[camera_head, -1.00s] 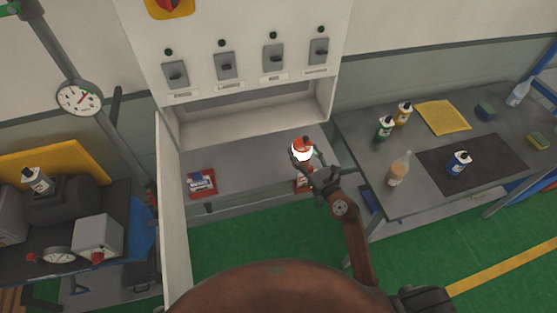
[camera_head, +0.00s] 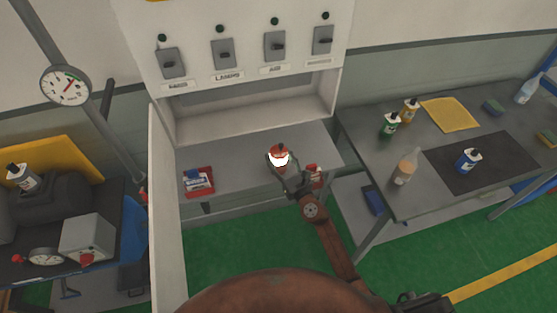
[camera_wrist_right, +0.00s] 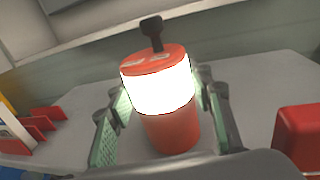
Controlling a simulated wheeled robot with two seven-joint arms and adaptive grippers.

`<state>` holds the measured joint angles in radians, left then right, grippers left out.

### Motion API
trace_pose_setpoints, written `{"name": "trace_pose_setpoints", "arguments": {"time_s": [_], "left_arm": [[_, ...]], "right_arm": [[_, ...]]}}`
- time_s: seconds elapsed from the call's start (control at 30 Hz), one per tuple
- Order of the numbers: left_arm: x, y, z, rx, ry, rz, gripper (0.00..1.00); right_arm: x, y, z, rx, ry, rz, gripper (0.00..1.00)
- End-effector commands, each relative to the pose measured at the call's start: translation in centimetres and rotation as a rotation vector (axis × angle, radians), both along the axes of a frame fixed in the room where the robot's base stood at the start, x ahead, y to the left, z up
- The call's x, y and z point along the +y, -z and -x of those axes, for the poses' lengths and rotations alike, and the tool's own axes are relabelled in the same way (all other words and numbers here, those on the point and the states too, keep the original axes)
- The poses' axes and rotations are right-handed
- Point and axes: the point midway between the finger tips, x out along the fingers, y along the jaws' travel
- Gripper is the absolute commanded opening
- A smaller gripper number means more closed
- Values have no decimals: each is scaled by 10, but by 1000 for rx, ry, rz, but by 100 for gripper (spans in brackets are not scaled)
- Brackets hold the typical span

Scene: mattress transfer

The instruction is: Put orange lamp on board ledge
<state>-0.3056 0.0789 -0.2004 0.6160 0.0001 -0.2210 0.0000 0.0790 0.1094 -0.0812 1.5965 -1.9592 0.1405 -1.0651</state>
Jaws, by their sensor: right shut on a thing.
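The orange lamp (camera_head: 279,158) has a glowing white band, an orange top and an orange base. My right gripper (camera_head: 280,166) is shut on it and holds it upright over the grey ledge (camera_head: 232,160) of the white board cabinet. In the right wrist view the lamp (camera_wrist_right: 165,100) stands between the two green-padded fingers (camera_wrist_right: 158,118). I cannot tell whether its base touches the ledge surface. My left gripper is not in view.
A red box with white and blue items (camera_head: 198,181) sits at the ledge's left. A red object (camera_head: 314,174) is on the ledge's right, close beside my gripper. The cabinet's open door (camera_head: 166,205) stands at the left. Ledge space left of the lamp is clear.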

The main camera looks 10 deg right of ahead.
Motion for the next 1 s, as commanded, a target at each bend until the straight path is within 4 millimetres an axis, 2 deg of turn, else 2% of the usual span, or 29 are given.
{"name": "trace_pose_setpoints", "arguments": {"time_s": [0.4,0.43,0.5,0.87,1.0], "left_arm": [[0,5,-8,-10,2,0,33],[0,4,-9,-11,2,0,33],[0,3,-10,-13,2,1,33],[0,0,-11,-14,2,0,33],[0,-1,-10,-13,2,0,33]], "right_arm": [[0,4,0,-4,0,0,4],[0,5,0,-2,0,1,49],[0,4,0,-2,0,1,54],[0,-1,0,-3,0,-2,54],[-5,2,19,0,1,1,54]]}}
